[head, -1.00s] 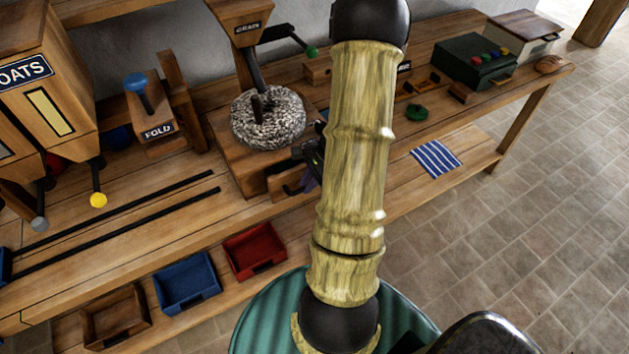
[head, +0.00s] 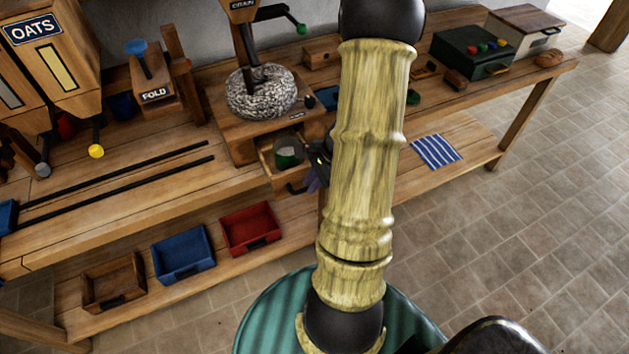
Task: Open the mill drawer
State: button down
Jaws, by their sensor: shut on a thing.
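The mill is a wooden block (head: 222,124) on the bench with a speckled grey ring-shaped stone (head: 262,95) on top. Its drawer (head: 270,165) is pulled out of the front of the block, its inside showing. A green round container (head: 288,153) sits in the drawer. The dark curved handle (head: 294,188) is on the drawer front. My gripper (head: 313,181) is at the handle's right end, shut on it; my arm hides much of the gripper and the drawer's right side.
Brown (head: 112,284), blue (head: 184,256) and red (head: 251,230) trays lie on the lower shelf. Two black rails (head: 120,180) run along the bench at left. A striped cloth (head: 435,152) lies on the lower shelf at right. Open tiled floor is at right.

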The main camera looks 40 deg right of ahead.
jog(key=shift+s+a, duration=0.1)
jog(key=c, duration=1.5)
grip_release()
jog(key=shift+o, duration=0.2)
jog(key=shift+d+r, duration=0.25)
jog(key=shift+r, duration=0.25)
jog(key=v, duration=1.6)
jog(key=shift+p, duration=0.45)
jog(key=shift+r, duration=0.1)
